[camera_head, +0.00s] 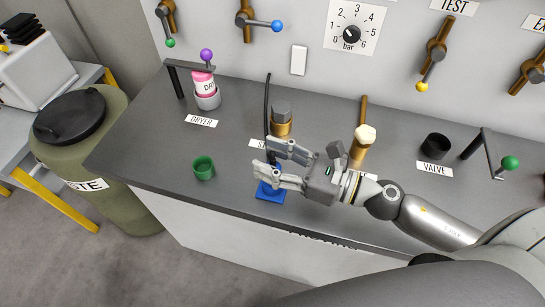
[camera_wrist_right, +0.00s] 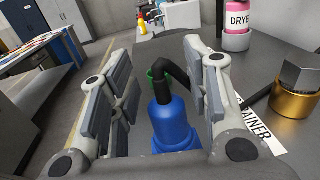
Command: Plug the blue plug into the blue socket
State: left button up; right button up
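The blue plug (camera_wrist_right: 171,122) has a black neck and a black cable (camera_head: 267,110). It stands upright above the square blue socket base (camera_head: 270,194) on the grey bench; I cannot tell how far in it sits. My right gripper (camera_head: 265,157) is around the plug from the right, with one finger on each side. In the wrist view the fingers are apart, with a visible gap between the plug and the left-hand finger. In the head view the fingers hide most of the plug. My left gripper is not in view.
A green cup (camera_head: 203,167) stands left of the socket. Behind are a brass fitting with a grey hex top (camera_head: 281,117) and the pink dryer bottle (camera_head: 203,84) in a holder. A brass part with a pale cap (camera_head: 363,139) stands near my right wrist. The front bench strip is clear.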

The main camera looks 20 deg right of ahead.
jog(key=shift+o, duration=0.2)
dwell(0.3)
jog(key=v, duration=1.2)
dwell(0.5)
